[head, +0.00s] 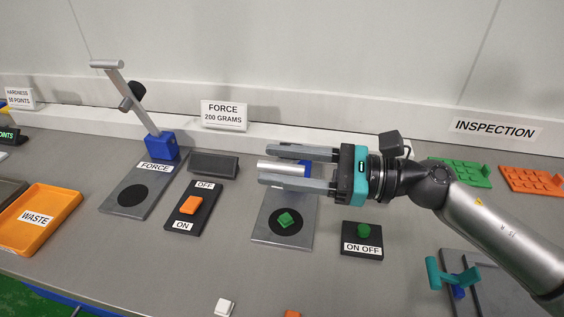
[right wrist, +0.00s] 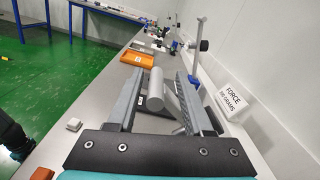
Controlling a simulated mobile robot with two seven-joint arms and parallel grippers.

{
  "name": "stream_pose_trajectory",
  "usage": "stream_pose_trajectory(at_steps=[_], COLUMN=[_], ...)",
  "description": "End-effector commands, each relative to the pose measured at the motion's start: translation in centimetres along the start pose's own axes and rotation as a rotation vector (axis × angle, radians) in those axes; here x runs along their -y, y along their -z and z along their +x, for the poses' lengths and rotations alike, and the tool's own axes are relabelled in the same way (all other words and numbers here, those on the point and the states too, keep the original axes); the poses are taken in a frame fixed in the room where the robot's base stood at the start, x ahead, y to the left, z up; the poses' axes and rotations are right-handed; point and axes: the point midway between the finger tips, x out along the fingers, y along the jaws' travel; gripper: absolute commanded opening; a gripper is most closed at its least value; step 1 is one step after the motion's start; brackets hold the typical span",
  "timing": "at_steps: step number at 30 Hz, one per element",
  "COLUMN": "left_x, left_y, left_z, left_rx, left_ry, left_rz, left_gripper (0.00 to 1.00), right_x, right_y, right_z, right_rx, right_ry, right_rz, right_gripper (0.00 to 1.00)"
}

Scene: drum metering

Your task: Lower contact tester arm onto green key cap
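The contact tester has a grey base plate (head: 262,233) with a black disc, and the green key cap (head: 286,219) lies on that disc. A blue hinge block shows partly behind my right gripper (head: 262,166). The tester arm's silver cylindrical handle (head: 280,168) lies between the gripper's two fingers, above the key cap. In the right wrist view the handle (right wrist: 155,90) sits between the fingers (right wrist: 163,78) with gaps beside it, so the gripper is open around it. Most of the tester arm is hidden by the gripper. My left gripper is out of view.
Left stand a force tester (head: 128,187) with its arm raised, a switch box with an orange rocker (head: 188,205) and an orange waste tray (head: 62,205). Right of the plate is a box with a green button (head: 363,231). A white cap (head: 224,307) lies at the front.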

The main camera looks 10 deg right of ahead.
Motion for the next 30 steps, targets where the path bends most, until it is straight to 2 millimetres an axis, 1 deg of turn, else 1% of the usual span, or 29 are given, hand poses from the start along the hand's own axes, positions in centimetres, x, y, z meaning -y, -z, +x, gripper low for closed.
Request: stream_pose_trajectory(at_steps=[6, 10, 14, 19, 24, 30], left_x=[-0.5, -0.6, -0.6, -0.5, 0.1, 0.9], left_y=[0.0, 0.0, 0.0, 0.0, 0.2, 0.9], left_z=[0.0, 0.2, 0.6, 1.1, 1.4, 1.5], left_rx=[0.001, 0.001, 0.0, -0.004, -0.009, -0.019], left_ry=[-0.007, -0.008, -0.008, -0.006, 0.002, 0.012], left_rz=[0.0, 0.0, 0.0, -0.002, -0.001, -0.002], left_gripper=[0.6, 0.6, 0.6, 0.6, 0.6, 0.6], right_x=[0.0, 0.0, 0.0, 0.0, 0.0, 0.0], right_y=[-0.1, 0.0, 0.2, 0.2, 0.1, 0.0], right_z=[0.0, -0.6, -2.0, -4.3, -6.2, -7.3], right_rx=[0.002, 0.0, -0.002, -0.002, -0.002, 0.0], right_ry=[0.0, 0.002, 0.002, 0.002, 0.002, 0.001], right_rz=[-0.003, -0.003, -0.001, 0.001, 0.001, -0.001], right_gripper=[0.51, 0.51, 0.51, 0.51, 0.51, 0.51])
